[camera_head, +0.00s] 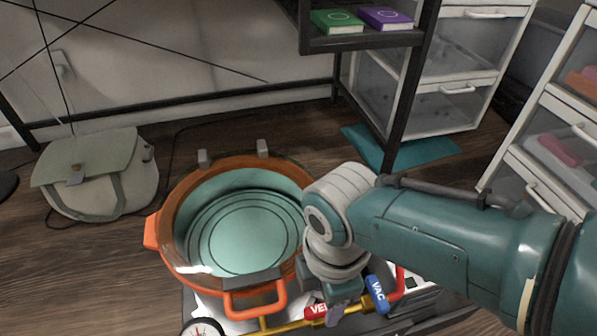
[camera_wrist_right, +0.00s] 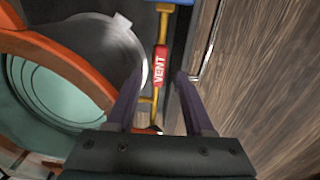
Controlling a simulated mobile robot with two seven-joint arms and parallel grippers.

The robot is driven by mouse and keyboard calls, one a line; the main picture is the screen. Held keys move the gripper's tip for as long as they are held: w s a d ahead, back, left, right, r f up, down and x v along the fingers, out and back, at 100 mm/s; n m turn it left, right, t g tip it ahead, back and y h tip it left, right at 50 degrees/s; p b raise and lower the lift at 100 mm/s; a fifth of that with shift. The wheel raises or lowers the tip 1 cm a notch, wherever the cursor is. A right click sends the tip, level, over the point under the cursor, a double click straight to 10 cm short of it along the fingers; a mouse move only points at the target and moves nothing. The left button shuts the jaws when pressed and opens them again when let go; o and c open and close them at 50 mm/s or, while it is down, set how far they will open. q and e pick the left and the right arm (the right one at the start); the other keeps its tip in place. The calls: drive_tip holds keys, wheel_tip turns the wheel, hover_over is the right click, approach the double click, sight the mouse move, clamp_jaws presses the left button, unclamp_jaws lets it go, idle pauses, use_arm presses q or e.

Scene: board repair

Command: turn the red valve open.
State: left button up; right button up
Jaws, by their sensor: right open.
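The red valve handle, marked VENT (camera_head: 316,310), sits on a brass pipe at the front of the orange pot, partly hidden by my right gripper (camera_head: 336,308) in the head view. In the right wrist view the red VENT handle (camera_wrist_right: 160,66) lies lengthwise along the pipe. There my right gripper (camera_wrist_right: 157,80) is open, one finger on each side of the handle's line. The handle appears just beyond or between the fingertips; I cannot tell whether they touch. My left gripper is not in view.
The orange pot (camera_head: 168,226) with teal inside stands left of my arm. A blue VAC handle (camera_head: 377,294) is close to my right gripper. A gauge (camera_head: 202,328) is at the front. A bag (camera_head: 97,172) lies left; drawers (camera_head: 460,90) stand behind.

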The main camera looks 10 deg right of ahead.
wheel_tip(320, 180, up, 7)
drive_tip(key=p, duration=0.5)
